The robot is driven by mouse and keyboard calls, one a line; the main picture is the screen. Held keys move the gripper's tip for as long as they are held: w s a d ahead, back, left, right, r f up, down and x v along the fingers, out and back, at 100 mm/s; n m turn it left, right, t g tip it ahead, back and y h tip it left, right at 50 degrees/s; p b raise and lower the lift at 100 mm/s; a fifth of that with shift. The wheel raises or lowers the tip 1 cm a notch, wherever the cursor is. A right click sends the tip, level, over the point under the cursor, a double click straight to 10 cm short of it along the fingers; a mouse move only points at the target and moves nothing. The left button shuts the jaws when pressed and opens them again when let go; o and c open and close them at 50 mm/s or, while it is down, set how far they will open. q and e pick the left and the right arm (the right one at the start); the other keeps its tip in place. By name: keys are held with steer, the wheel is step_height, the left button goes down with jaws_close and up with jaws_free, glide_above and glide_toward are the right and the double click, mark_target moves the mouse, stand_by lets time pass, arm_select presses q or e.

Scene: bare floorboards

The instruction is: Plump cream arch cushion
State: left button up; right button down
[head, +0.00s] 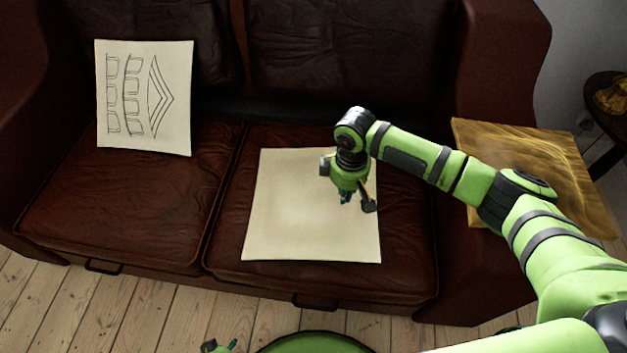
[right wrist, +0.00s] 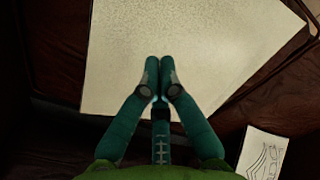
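A square cream cushion with dark line drawing of arches and chevrons (head: 148,98) leans upright against the sofa's left backrest. It also shows at the lower right of the right wrist view (right wrist: 262,153). A plain cream square (head: 290,215) lies flat on the right seat; I cannot tell whether it bears a pattern underneath. My right gripper (head: 346,198) hangs over its right part, fingers down. In the right wrist view its teal fingertips (right wrist: 160,65) are together with nothing between them; contact with the square is unclear. My left gripper (head: 219,347) barely shows at the bottom edge.
The brown leather sofa (head: 120,215) has two seats and a raised right arm. A wavy golden-brown cushion or panel (head: 535,165) lies over the right arm, beneath my right arm. A dark round side table (head: 606,90) stands at far right. Bare floorboards (head: 60,300) lie in front.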

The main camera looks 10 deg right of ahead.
mark_target(343, 215)
steer(key=shift+f, duration=0.15)
steer(key=shift+s+f+b, duration=0.1)
steer(key=shift+f+b, duration=0.5)
steer(key=shift+f, duration=0.55)
step_height(343, 215, down, 2)
steer(key=shift+b, duration=0.4)
steer(key=shift+f+b, duration=0.6)
steer(key=shift+f, duration=0.55)
steer(key=shift+f, duration=0.15)
